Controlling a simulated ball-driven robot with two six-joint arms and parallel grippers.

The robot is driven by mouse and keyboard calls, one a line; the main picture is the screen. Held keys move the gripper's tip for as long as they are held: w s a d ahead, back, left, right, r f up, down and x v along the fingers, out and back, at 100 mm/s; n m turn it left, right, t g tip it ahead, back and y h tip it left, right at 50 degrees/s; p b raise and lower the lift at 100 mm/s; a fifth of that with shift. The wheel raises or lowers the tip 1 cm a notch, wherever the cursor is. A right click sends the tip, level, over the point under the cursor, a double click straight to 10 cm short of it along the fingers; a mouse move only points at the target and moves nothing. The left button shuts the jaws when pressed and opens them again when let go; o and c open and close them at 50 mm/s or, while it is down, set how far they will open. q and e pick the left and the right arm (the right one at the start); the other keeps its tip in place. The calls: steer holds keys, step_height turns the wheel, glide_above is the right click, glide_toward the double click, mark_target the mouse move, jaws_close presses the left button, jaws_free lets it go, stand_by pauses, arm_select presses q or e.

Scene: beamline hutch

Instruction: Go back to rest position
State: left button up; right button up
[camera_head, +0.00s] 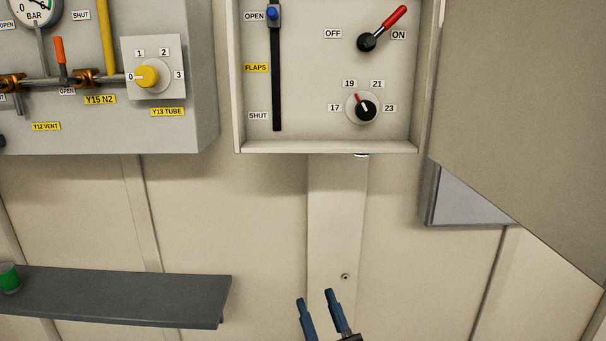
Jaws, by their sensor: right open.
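My right gripper (320,305) shows at the bottom, right of centre. Its two blue fingers point up and stand apart, with nothing between them. It is below the control box (320,147) and clear of it, in front of the pale wall panels. My left gripper is not in view.
The control box has a red-handled switch (385,27) at ON, a dial (366,108) near 19 and a flaps slider (272,14) at OPEN. A grey valve panel (205,100) is at upper left, with a yellow knob (147,76) at 0. A dark shelf (120,295) juts out at lower left.

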steer(key=s+d+f+m+g+h+b, duration=0.1)
steer(key=s+d+f+m+g+h, duration=0.1)
steer(key=s+d+f, duration=0.4)
steer(key=s+d+f+m+g+h+b, duration=0.1)
steer(key=s+d+f+m+h, duration=0.1)
steer(key=s+d+f+h, duration=0.3)
steer(key=s+d+f+m+g+h+b, duration=0.1)
steer(key=s+d+f+m+g+h, duration=0.1)
steer(key=s+d+f, duration=0.5)
steer(key=s+f+h, duration=0.1)
steer(key=s+f, duration=0.3)
steer(key=f, duration=0.6)
steer(key=shift+d+m+g, duration=0.3)
steer(key=shift+d+m, duration=0.1)
